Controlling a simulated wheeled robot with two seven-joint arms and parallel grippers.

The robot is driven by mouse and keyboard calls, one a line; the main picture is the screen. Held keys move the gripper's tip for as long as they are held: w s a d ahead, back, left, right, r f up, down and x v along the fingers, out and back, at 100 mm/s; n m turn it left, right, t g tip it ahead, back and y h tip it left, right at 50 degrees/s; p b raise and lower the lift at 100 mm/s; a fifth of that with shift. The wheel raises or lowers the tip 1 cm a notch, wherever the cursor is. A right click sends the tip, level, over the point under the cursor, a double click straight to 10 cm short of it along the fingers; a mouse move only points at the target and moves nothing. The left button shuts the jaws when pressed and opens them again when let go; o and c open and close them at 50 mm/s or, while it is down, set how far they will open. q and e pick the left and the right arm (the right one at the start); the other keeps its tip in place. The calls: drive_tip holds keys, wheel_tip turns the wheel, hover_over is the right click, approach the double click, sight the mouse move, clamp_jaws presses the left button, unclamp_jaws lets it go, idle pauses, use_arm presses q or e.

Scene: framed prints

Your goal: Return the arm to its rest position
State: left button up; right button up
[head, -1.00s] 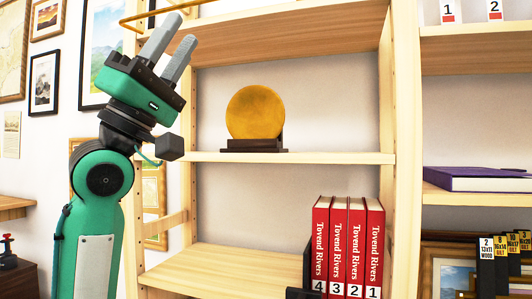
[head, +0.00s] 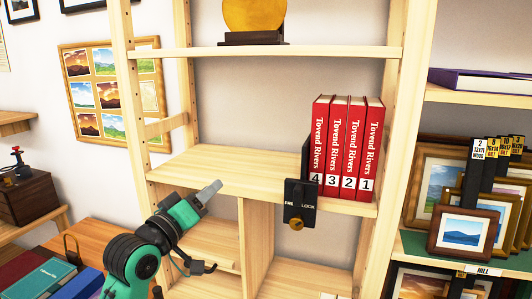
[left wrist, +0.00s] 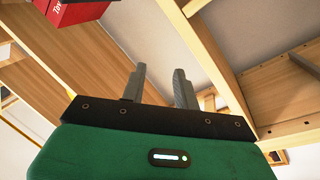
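My left arm comes in from the lower left in the head view. Its green and black gripper (head: 205,193) is in front of the lower bay of the wooden shelf unit (head: 230,160), with its fingers toward the upper right. In the left wrist view the two grey fingers (left wrist: 159,84) stand apart with nothing between them, so the gripper is open and empty. My right gripper is in neither view.
Red books (head: 345,148) numbered 4, 3, 2, 1 stand upright beside a black FREE/LOCK bookend (head: 300,200). A golden disc (head: 255,14) stands on the shelf above. Framed prints (head: 465,232) fill the right rack. A brown box (head: 25,195) is at left.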

use_arm(q)
drive_tip(key=s+a+f+g+y, duration=0.15)
drive_tip(key=s+f, duration=0.25)
drive_tip(key=f, duration=0.5)
drive_tip(key=s+a+f+m+g+y, duration=0.1)
drive_tip(key=s+f+g+y, duration=0.15)
drive_tip(key=f, duration=0.75)
drive_tip(key=s+a+f+g+y, duration=0.2)
drive_tip(key=s+f, duration=0.3)
drive_tip(key=f, duration=0.4)
drive_tip(key=s+a+f+m+g+y, duration=0.1)
drive_tip(key=s+a+f+g+y, duration=0.2)
drive_tip(key=s+f, duration=0.7)
drive_tip(key=s+a+f+m+g+y, duration=0.1)
drive_tip(key=s+a+f+m+g, duration=0.3)
drive_tip(key=s, duration=1)
wheel_tip(320, 180, down, 30)
drive_tip(key=d+n+g, duration=0.1)
drive_tip(key=n+g, duration=0.1)
drive_tip(key=s+a+f+g+p, duration=0.1)
drive_tip(key=s+a+f, duration=0.2)
drive_tip(key=s+f, duration=1.6)
drive_tip(key=shift+s+a+f, duration=0.15)
drive_tip(key=shift+f, duration=0.45)
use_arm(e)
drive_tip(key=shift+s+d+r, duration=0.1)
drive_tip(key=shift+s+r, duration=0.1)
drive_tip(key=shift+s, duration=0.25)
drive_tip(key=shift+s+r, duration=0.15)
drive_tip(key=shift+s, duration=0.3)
